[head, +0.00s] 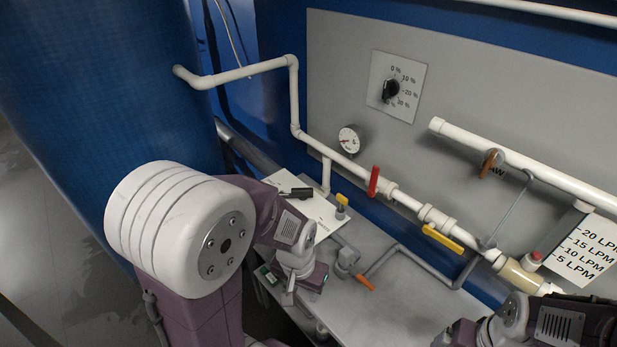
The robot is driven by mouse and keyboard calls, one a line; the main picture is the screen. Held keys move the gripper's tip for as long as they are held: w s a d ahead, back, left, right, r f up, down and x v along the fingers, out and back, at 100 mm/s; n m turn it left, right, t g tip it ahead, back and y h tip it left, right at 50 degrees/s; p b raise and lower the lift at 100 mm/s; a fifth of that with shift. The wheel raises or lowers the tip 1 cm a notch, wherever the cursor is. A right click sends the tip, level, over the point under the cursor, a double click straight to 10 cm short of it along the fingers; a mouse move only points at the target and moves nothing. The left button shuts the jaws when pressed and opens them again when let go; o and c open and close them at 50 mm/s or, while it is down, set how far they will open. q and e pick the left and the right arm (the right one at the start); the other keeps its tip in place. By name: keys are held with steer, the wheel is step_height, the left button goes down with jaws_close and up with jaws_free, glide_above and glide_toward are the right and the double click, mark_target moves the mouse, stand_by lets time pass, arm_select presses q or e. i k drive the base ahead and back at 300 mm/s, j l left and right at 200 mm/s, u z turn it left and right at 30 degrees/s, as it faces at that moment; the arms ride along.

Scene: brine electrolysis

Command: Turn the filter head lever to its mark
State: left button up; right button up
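No lever in the head view is clearly labelled as the filter head lever. A black handle (296,193) sits on a white plate (318,211) just behind my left wrist, and my arm hides part of the plate.
The grey panel (450,75) carries a dial knob (391,91), a gauge (349,140) and white pipes (400,197). A red lever (374,181), a yellow lever (442,239) and an orange lever (364,282) stick out nearby. The grey bench top (400,312) has some bare room.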

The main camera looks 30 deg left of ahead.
mark_target(303, 194)
steer(key=i+j, duration=0.15)
steer(key=j, duration=0.35)
steer(key=i+j, duration=0.1)
steer(key=j, duration=0.35)
steer(key=i+j+z, duration=0.1)
steer(key=j, duration=0.4)
steer(key=i+j, duration=0.15)
steer(key=j, duration=0.3)
steer(key=i+j+z, duration=0.1)
steer(key=j, duration=0.4)
steer(key=i+j, duration=0.1)
steer(key=j, duration=0.4)
